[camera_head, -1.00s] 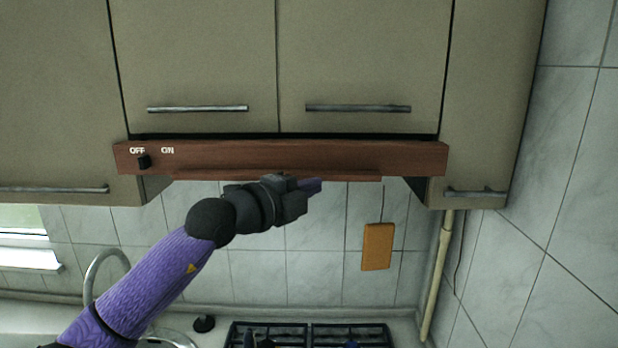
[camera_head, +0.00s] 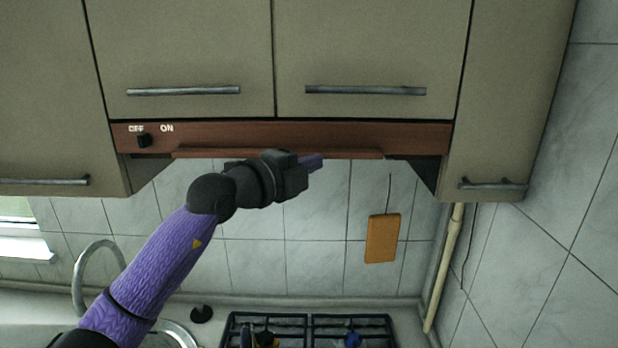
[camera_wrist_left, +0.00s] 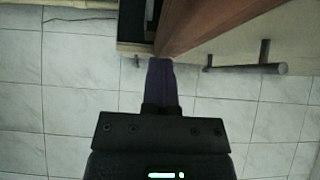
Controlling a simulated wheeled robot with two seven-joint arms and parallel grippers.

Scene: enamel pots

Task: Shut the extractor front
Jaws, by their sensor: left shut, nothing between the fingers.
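The extractor front (camera_head: 330,138) is a long reddish-brown wooden strip under the wall cabinets. It carries a black knob (camera_head: 144,140) between the OFF and ON marks, and a thin lip runs along its lower edge. It now sits about flush below the cabinet doors. My left gripper (camera_head: 314,161) is shut and empty, with its purple fingers at the lower lip near the middle. In the left wrist view the purple fingertips (camera_wrist_left: 160,72) are close to the brown front (camera_wrist_left: 205,22); I cannot tell if they touch. My right gripper is not in view.
Beige cabinets with bar handles (camera_head: 365,91) are above and beside the front. Below are a gas hob (camera_head: 310,322), a curved tap (camera_head: 85,262) and an orange board (camera_head: 382,238) on the tiled wall. A pipe (camera_head: 443,270) runs down at the right.

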